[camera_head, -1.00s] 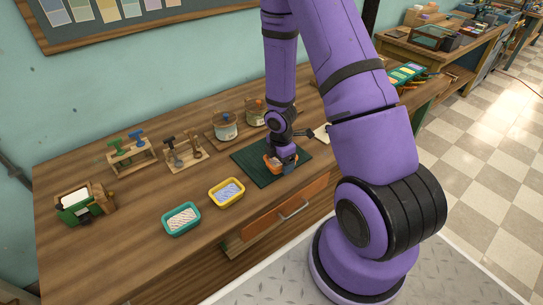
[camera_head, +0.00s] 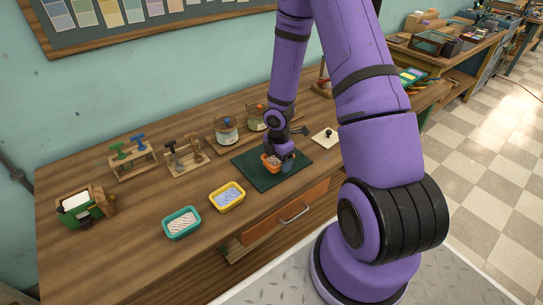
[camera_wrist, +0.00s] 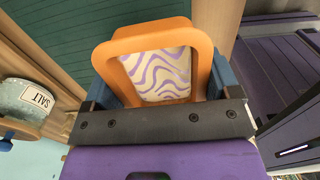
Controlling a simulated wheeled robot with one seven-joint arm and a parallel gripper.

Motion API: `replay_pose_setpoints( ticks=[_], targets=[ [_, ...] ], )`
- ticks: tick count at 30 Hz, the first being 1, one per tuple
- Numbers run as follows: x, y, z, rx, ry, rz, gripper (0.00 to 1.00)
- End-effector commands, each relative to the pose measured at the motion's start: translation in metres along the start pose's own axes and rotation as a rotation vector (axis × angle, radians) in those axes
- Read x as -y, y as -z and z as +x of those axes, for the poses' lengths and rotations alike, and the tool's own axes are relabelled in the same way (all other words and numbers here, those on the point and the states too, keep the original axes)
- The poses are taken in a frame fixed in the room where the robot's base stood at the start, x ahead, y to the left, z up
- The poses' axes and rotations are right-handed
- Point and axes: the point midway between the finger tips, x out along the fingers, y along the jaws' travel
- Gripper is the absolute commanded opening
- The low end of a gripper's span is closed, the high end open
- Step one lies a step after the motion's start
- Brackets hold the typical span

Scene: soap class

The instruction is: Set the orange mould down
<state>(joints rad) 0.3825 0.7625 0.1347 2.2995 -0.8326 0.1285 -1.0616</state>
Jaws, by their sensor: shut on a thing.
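The orange mould (camera_head: 269,162) is at my gripper (camera_head: 279,163), over the dark green mat (camera_head: 251,177) on the workbench. In the wrist view the mould (camera_wrist: 121,45) has a rounded orange rim around a cream filling with purple wavy stripes. My gripper (camera_wrist: 158,92) is shut on it, with a blue finger on each side. I cannot tell from these frames whether the mould touches the mat. Its underside is hidden.
A yellow mould (camera_head: 239,206) and a teal mould (camera_head: 164,235) lie left of the mat. Wooden stamp stands (camera_head: 187,169) are behind them.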

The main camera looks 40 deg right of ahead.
Motion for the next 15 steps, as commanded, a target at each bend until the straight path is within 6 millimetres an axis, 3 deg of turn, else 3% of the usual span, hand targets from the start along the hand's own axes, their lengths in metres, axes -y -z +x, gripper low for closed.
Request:
replay_pose_setpoints(
  ticks=[6, 15],
  targets=[
    [-0.04, -0.014, 0.004, -0.001, -0.002, 0.003, 0.42],
    [-0.058, -0.019, 0.005, 0.0, -0.001, 0.0, 0.42]
  ],
)
